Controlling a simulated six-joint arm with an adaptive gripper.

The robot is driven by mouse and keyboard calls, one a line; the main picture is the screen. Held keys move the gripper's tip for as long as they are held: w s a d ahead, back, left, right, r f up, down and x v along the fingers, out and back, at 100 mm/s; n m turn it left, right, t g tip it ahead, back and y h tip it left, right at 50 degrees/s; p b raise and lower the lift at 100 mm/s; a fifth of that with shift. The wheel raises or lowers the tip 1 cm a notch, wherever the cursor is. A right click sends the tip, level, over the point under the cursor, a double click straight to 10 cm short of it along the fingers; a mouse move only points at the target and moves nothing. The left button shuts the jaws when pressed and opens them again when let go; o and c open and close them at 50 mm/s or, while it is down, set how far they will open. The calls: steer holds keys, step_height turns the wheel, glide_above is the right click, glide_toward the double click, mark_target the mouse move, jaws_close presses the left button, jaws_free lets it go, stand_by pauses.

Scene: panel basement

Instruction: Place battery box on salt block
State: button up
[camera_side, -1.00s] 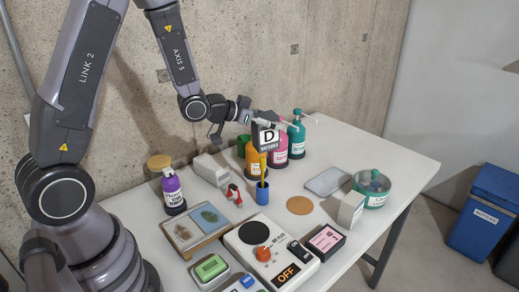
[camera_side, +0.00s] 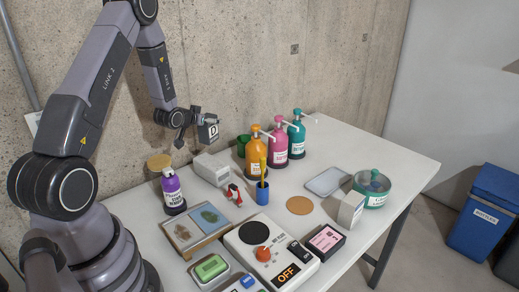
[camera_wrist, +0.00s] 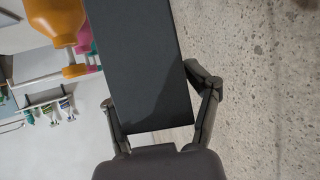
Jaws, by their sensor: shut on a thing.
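The battery box is a dark box with a white "D" label; it hangs in my gripper (camera_side: 204,123) above the back of the table in the side view. In the wrist view the dark face of the battery box (camera_wrist: 140,65) lies between the two fingers of my gripper (camera_wrist: 155,95), which are shut on it. I cannot tell for sure which thing is the salt block. A pale block (camera_side: 211,168) lies on the table below and slightly right of the battery box, with clear air between them. Another pale block (camera_side: 350,208) stands at the right front.
Orange (camera_side: 255,147), pink (camera_side: 279,139) and teal (camera_side: 296,135) pump bottles stand right of the held box. A purple bottle (camera_side: 172,190) stands at left, a blue cup (camera_side: 262,194) in the middle. A wooden tray (camera_side: 205,238) and a dial panel (camera_side: 245,242) fill the front. The concrete wall is close behind.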

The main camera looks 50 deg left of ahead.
step_height(320, 180, down, 8)
steer(key=shift+a, duration=0.15)
steer(key=shift+s+f, duration=0.1)
steer(key=o, duration=1.4)
